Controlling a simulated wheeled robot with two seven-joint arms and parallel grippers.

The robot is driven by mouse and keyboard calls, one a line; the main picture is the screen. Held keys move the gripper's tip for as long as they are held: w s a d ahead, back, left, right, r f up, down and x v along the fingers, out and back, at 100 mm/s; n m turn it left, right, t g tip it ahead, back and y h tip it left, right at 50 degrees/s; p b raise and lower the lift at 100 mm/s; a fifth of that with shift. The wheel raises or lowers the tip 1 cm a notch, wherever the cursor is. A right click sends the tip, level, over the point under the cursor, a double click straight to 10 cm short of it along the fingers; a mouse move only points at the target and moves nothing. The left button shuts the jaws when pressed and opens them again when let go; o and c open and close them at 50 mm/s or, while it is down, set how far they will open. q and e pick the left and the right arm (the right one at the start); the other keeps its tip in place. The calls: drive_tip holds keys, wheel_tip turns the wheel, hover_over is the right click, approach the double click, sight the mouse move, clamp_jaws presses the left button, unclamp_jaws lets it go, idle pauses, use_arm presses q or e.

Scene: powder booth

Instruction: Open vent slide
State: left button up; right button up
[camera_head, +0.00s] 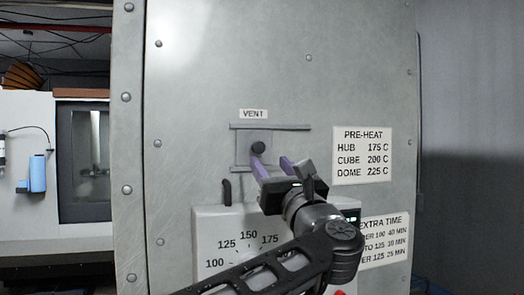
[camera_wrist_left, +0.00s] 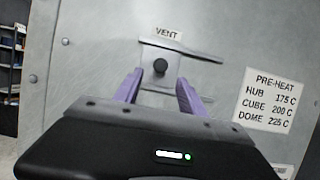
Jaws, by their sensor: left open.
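The vent slide (camera_head: 243,150) is a small grey plate between two horizontal rails on the booth's metal panel, under a VENT label (camera_head: 253,114). A round black knob (camera_head: 258,148) sticks out of the plate. The slide also shows in the left wrist view (camera_wrist_left: 152,82), with its knob (camera_wrist_left: 160,67) just beyond and between the fingertips. My left gripper (camera_head: 271,164) has purple fingers, spread open and empty, pointing at the panel close to the knob. It also shows in the left wrist view (camera_wrist_left: 159,84). Whether a finger touches the knob I cannot tell. My right gripper is not in view.
Below the vent is a control box with a temperature dial (camera_head: 246,250), partly hidden by my left arm. A PRE-HEAT sign (camera_head: 362,155) and an EXTRA TIME sign (camera_head: 385,240) are on the panel to the right. A small black handle (camera_head: 227,192) stands below the slide.

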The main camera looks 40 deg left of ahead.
sight(260, 149)
use_arm(q)
drive_tip(key=p+x, duration=0.4)
drive_tip(key=x, duration=0.3)
drive_tip(key=shift+r, duration=0.2)
drive_tip(key=shift+w+a+p, duration=0.25)
drive_tip(key=shift+w+p, duration=0.05)
drive_tip(key=shift+p, duration=0.05)
drive_tip(key=shift+c, duration=0.3)
clamp_jaws()
idle(0.9)
